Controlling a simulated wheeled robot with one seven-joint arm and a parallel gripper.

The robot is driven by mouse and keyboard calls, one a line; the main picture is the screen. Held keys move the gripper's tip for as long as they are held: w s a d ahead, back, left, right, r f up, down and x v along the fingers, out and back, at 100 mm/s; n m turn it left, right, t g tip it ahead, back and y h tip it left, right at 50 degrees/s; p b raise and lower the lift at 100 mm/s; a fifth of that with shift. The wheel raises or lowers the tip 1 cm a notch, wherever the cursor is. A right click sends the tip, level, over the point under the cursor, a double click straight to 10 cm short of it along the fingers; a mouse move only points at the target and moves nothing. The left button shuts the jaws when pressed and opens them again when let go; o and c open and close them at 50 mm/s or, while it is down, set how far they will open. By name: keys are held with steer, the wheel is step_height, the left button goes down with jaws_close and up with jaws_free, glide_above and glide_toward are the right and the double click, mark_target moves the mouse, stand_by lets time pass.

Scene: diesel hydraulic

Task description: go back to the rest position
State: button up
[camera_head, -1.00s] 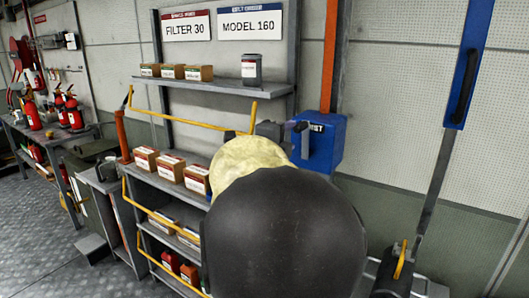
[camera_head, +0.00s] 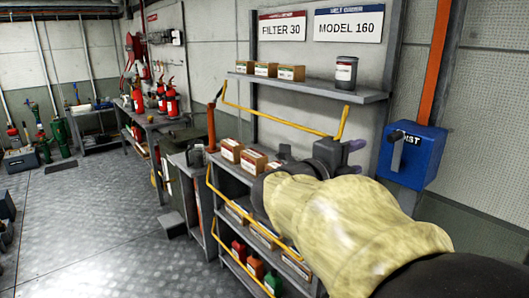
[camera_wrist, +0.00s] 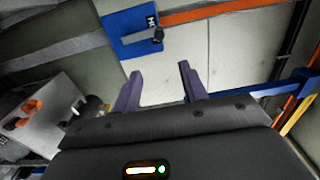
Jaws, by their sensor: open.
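My gripper (camera_wrist: 160,88) is open in the wrist view, its two purple fingers apart with nothing between them. Beyond the fingers are the pale wall and a blue box (camera_wrist: 122,28) with a dark handle. In the head view my arm reaches in from the lower right, and the gripper end (camera_head: 350,152) shows only in part beyond the yellowish arm cover. It is in front of the shelf rack, left of the blue box (camera_head: 422,160) on the wall.
The rack's upper shelf (camera_head: 300,90) holds small boxes and a dark canister (camera_head: 346,72). A yellow rail (camera_head: 280,122) runs below it. More boxes (camera_head: 253,160) sit on the shelf beneath. Red extinguishers (camera_head: 170,98) stand on a bench further left. The metal floor (camera_head: 90,220) at left is open.

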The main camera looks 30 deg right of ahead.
steer(key=w+a+f+n+t+y, duration=0.4)
steer(key=w+a+n+t, duration=0.1)
steer(key=w+n, duration=0.2)
steer(key=w+a+f+n+t+y, duration=0.3)
steer(key=w+a+f+n+t, duration=0.2)
steer(key=w+n, duration=0.25)
steer(key=w+a+f+n+y, duration=0.1)
steer(key=a+f+n+y, duration=0.5)
steer(key=a+f+n, duration=0.1)
steer(key=s+a+f+n+g+y, duration=0.3)
steer(key=s+a+f+n+g, duration=0.3)
steer(key=f, duration=0.3)
steer(key=s+a+f+n+g+y, duration=0.25)
steer(key=s+a+f+n, duration=0.25)
steer(key=s+f+n, duration=0.3)
step_height(320, 180, up, 15)
steer(key=m+g+p, duration=0.1)
steer(key=p, duration=1.5)
steer(key=shift+h, duration=0.35)
steer(key=shift+g, duration=0.25)
